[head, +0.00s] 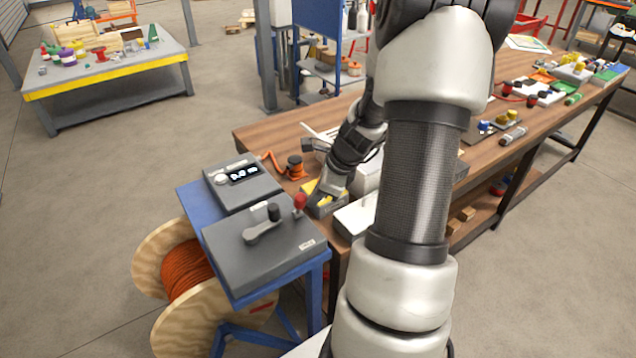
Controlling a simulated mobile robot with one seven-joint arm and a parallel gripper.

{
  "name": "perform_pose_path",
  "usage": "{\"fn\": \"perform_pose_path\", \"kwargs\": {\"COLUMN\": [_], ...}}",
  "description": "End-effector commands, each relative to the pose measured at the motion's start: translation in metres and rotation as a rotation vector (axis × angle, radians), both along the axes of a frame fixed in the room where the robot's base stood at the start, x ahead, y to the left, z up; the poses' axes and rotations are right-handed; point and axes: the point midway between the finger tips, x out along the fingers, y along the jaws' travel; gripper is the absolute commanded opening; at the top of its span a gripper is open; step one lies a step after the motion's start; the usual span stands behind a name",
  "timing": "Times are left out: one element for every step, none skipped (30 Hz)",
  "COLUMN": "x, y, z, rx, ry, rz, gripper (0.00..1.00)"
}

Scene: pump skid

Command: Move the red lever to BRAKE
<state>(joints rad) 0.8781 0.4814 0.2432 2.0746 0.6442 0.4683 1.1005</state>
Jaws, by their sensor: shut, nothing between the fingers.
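The red lever (300,202) has a red knob and stands at the back right edge of a dark grey control box (240,265). The box sits on a blue stand. My gripper (318,201) is shut and empty, just right of the red knob. From this view I cannot tell whether it touches the knob. A small white label (307,244) is on the box front; its text is too small to read, and I cannot make out a BRAKE mark. The lower part of the red lever is hard to see.
A grey lever with a black knob (273,212) is on the same box, left of the red one. A display box (241,181) stands behind it. A wooden bench (245,133) with several items lies behind my gripper. A cable reel (160,250) stands below left.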

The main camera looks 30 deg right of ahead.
Motion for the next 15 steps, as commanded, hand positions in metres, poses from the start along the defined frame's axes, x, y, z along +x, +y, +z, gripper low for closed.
{"fn": "perform_pose_path", "kwargs": {"x": [0.004,0.006,0.008,0.01,0.012,0.014,0.015,0.016,0.018,0.021,0.024,0.028,0.031,0.033,0.037], "y": [0.004,0.003,0.004,0.003,0.003,0.003,0.001,0.001,0.002,0.002,0.002,0.002,0.001,0.001,0.002], "z": [0.014,0.015,0.015,0.015,0.015,0.015,0.015,0.015,0.015,0.015,0.015,0.015,0.014,0.014,0.013], "rx": [0.002,0.001,0.001,0.0,0.0,0.0,0.001,0.003,0.004,0.004,0.003,0.002,0.002,0.001,0.001], "ry": [0.031,0.049,0.074,0.092,0.111,0.138,0.138,0.136,0.136,0.134,0.133,0.133,0.132,0.132,0.132], "rz": [0.01,0.01,0.01,0.01,0.009,0.011,0.003,0.002,0.0,0.001,0.002,0.003,0.002,0.002,0.003], "gripper": [0.0,0.0,0.0,0.0,0.0,0.0,0.0,0.0,0.0,0.0,0.0,0.0,0.0,0.0,0.0]}}
